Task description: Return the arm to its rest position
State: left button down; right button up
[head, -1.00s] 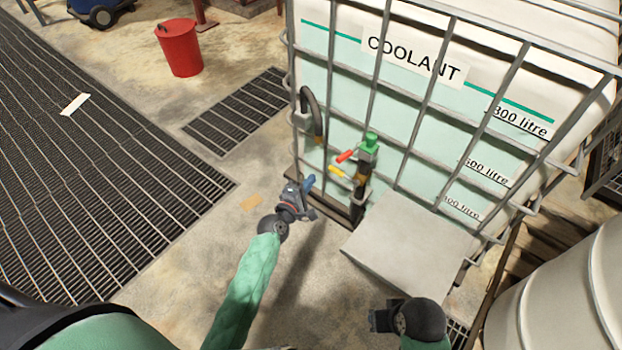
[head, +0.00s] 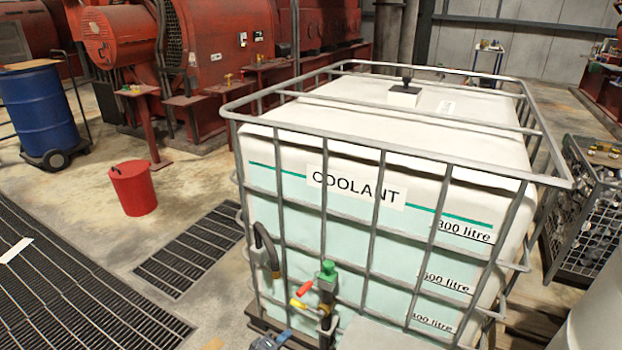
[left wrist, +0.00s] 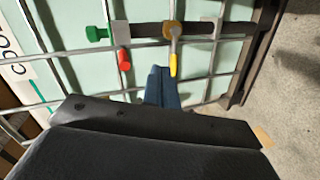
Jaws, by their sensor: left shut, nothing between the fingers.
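My left gripper (head: 280,340) shows only as a small part at the bottom edge of the head view, just left of the coolant tank's valve. In the left wrist view, its blue fingers (left wrist: 162,88) are together with nothing between them. They point toward the tank's front, below the valve's red handle (left wrist: 124,62) and yellow handle (left wrist: 173,66) in that picture. In the head view, the red handle (head: 305,290) and yellow handle (head: 298,304) sit by a green cap (head: 328,271). The rest of my left arm and my right gripper are out of the head view.
The caged coolant tank (head: 285,208) stands close in front. A red bucket (head: 134,188), a blue drum (head: 40,108) and floor grates (head: 190,250) lie to the left. A wire-mesh crate (head: 585,215) stands on the right. The floor between bucket and tank is clear.

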pick_arm(q)
jog(key=s+a+m+g+y, duration=0.2)
jog(key=s+m+g, duration=0.1)
jog(key=s, duration=0.8)
jog(key=s+a+r+m+g+y, duration=0.1)
jog(key=s+a+m+g+y, duration=0.1)
jog(key=s, duration=0.8)
jog(key=s+a+r+m+g+y, duration=0.1)
jog(key=s+m+g, duration=0.4)
jog(key=s, duration=0.6)
jog(key=shift+s+a+r+m+y+p, duration=0.25)
jog(key=shift+s+a+m+y+p, duration=0.2)
jog(key=shift+m+y, duration=0.2)
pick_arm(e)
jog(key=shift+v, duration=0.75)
pick_arm(q)
jog(key=shift+w, duration=0.1)
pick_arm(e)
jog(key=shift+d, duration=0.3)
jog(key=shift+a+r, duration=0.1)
